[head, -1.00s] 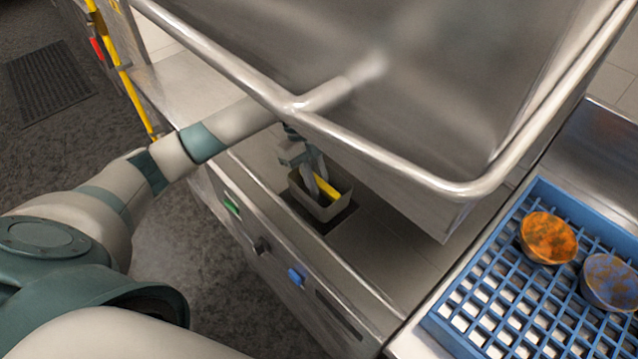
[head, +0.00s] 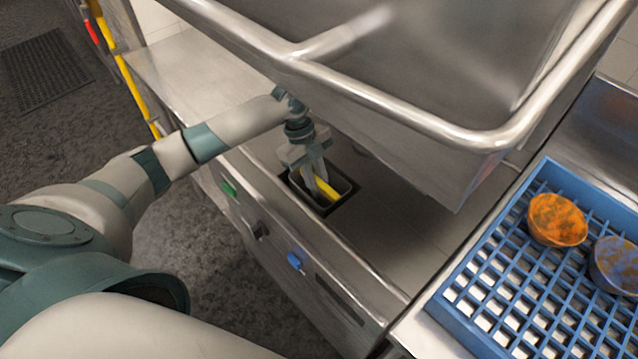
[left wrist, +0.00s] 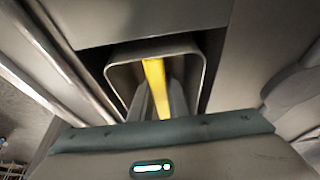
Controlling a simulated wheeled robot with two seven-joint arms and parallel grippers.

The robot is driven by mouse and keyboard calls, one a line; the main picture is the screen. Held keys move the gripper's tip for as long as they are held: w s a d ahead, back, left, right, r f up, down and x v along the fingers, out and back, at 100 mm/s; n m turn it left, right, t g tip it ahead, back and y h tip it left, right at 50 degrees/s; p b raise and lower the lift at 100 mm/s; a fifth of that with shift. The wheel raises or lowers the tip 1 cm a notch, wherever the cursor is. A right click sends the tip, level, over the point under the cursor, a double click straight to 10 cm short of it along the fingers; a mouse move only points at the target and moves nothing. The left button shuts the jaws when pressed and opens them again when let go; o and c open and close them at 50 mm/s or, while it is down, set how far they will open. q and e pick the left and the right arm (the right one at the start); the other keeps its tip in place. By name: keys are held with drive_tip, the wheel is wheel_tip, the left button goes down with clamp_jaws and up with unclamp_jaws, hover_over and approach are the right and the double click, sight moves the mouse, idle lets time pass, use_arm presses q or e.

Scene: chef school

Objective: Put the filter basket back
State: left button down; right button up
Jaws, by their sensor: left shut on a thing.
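The filter basket (head: 345,187) is a grey rectangular box with a yellow bar handle (head: 326,190) across it. In the head view it sits low in a dark square opening (head: 317,208) in the steel deck, its rim close to deck level. My left gripper (head: 321,186) reaches down into the basket and is shut on the yellow handle. In the left wrist view, the basket (left wrist: 196,62) and yellow handle (left wrist: 155,82) show between the fingers, with a dark gap beside the basket. How deep it is seated is hard to tell. My right gripper is not in view.
A large steel hood with a tubular rail (head: 400,112) hangs just above and right of my left arm. A blue rack (head: 480,283) with an orange-stained bowl (head: 557,220) and a bluish bowl (head: 615,264) stands at the right. The front panel has a blue button (head: 295,261).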

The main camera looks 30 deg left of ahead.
use_arm(q)
drive_tip(key=shift+f, duration=0.2)
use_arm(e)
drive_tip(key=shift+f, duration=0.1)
use_arm(q)
drive_tip(key=c, duration=1.6)
unclamp_jaws()
